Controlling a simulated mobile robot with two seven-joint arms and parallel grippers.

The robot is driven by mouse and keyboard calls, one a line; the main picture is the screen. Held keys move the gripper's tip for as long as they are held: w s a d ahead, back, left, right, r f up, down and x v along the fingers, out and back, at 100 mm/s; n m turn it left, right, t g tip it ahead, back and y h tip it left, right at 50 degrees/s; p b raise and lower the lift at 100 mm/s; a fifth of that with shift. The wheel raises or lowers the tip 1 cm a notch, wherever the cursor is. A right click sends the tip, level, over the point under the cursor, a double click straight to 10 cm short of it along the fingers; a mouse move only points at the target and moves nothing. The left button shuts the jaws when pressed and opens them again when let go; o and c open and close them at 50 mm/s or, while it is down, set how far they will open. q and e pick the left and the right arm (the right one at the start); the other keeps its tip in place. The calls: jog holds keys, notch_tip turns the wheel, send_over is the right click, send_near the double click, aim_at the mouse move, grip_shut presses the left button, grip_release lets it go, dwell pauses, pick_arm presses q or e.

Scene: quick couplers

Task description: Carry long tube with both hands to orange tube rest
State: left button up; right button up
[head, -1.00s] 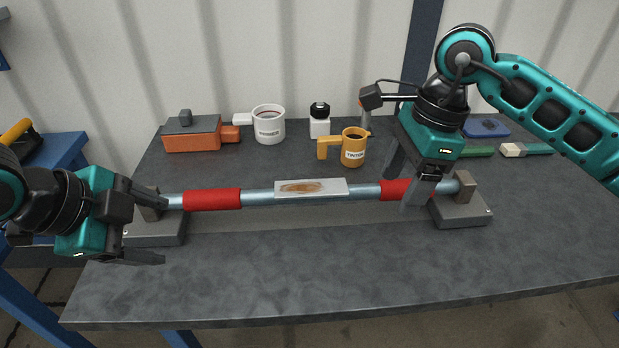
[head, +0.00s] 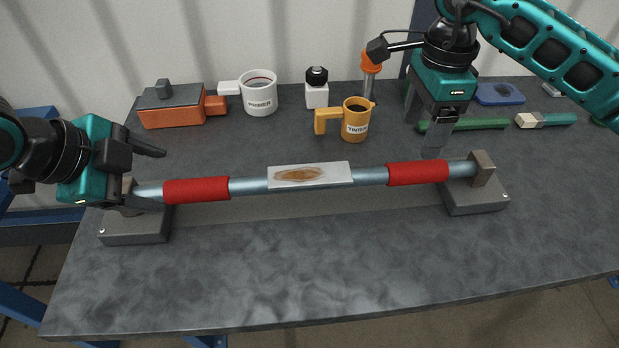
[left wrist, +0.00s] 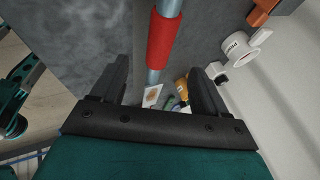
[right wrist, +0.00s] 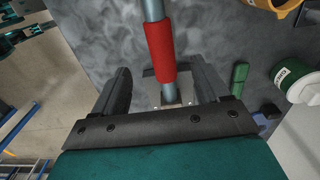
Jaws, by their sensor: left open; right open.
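The long blue-grey tube (head: 247,186) lies level across two grey rests, the left one (head: 133,229) and the right one (head: 475,198). It has a red sleeve near each end and a white label with a brown smear in the middle. My left gripper (head: 150,180) is open by the tube's left end; in the left wrist view the tube (left wrist: 163,45) runs between its fingers. My right gripper (head: 421,130) is open behind and above the right sleeve; in the right wrist view that sleeve (right wrist: 160,50) shows between its fingers. I cannot make out an orange tube rest.
Behind the tube stand an orange and grey block (head: 172,117), a white mug (head: 260,97), a white bottle (head: 317,96), a yellow mug (head: 355,125) and an orange-topped tool (head: 371,65). A green bar (head: 485,124) lies at right. The table front (head: 300,270) is clear.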

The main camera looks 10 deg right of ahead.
aim_at(192, 186)
pick_arm(q)
jog(key=x, duration=1.1)
jog(key=shift+w, duration=0.1)
pick_arm(e)
notch_tip(192, 186, down, 11)
pick_arm(q)
jog(key=shift+c, duration=0.4)
pick_arm(e)
jog(key=shift+c, duration=0.4)
pick_arm(q)
grip_shut()
pick_arm(e)
grip_shut()
pick_arm(q)
jog(key=shift+r, duration=0.3)
pick_arm(e)
jog(key=shift+w+r, duration=0.15)
jog(key=shift+r, duration=0.1)
